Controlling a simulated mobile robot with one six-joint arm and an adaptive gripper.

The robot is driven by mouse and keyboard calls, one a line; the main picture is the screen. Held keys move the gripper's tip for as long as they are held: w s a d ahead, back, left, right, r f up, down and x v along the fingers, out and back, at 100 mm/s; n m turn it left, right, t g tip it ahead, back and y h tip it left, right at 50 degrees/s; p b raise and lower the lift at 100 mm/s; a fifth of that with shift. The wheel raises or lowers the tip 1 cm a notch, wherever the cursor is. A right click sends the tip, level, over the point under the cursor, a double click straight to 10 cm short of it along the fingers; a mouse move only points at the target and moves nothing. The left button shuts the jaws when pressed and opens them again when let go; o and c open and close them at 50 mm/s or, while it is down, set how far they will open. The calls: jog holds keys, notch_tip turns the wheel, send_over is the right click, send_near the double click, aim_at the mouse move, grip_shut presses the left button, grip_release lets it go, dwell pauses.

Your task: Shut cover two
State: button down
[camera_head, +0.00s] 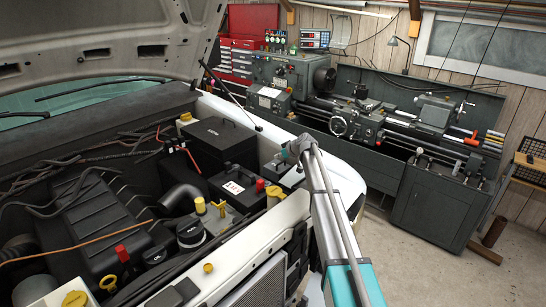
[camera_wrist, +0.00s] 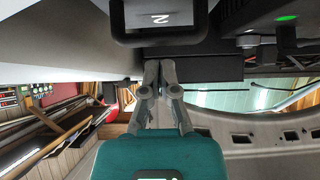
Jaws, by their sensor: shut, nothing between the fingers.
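Cover two (camera_wrist: 158,20) is a dark panel with a rounded frame and a pale figure 2, upside down at the top of the wrist view. My gripper (camera_wrist: 157,65) is shut and empty, its fingertips together just below the panel's edge in that view. I cannot tell whether the tips touch it. In the head view my arm reaches to the engine bay's right edge, by the small dark box (camera_head: 291,177), and its fingers are hard to make out. I cannot pick out the figure 2 there, nor tell how far the cover is open.
The engine bay holds a black lidded box (camera_head: 213,135), a box with a white label (camera_head: 233,188) and yellow caps (camera_head: 200,205). The raised hood (camera_head: 110,40) hangs over it. A green light (camera_wrist: 287,18) glows in the wrist view.

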dwell(0.4)
jog(key=shift+w+a+r+p, duration=0.25)
jog(key=shift+r+p, duration=0.35)
jog(key=shift+w+a+r+p, duration=0.2)
jog(key=shift+w+r+p, duration=0.05)
jog(key=shift+r+p, duration=0.35)
jog(key=shift+w+a+r+p, duration=0.2)
jog(key=shift+r+p, duration=0.15)
jog(key=shift+w+a+r+p, duration=0.15)
jog(key=shift+r+p, duration=0.2)
jog(key=b, duration=0.1)
send_near(275, 164)
jog(key=r, duration=0.2)
jog(key=shift+s+d, duration=0.7)
jog(key=shift+s, duration=0.2)
